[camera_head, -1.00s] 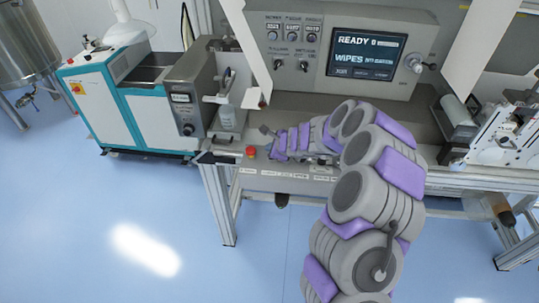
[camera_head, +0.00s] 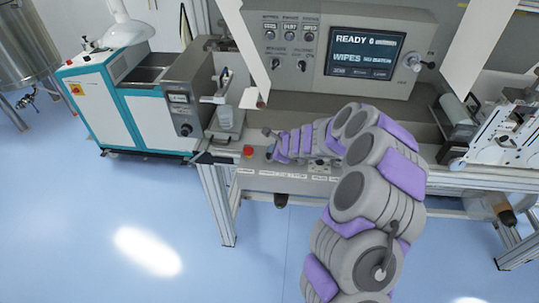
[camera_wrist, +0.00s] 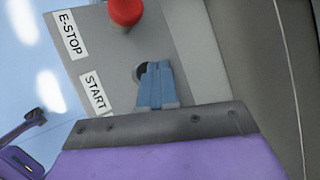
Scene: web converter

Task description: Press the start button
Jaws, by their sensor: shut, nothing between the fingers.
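The START label (camera_wrist: 94,92) is on the grey panel in the wrist view. Beside it is a dark round button (camera_wrist: 139,72), partly hidden by my blue fingertips. My gripper (camera_wrist: 157,68) is shut and empty, with its tips over that button's edge. I cannot tell whether they touch it. In the head view my gripper (camera_head: 270,152) is at the console's front ledge, just right of the red E-stop button (camera_head: 248,151). The start button cannot be made out in the head view.
The red E-stop (camera_wrist: 125,12) with its E-STOP label (camera_wrist: 70,35) is close to my fingertips. The display (camera_head: 365,53) reads READY and WIPES. A white and teal cabinet (camera_head: 150,122) stands at left. The blue floor in front is clear.

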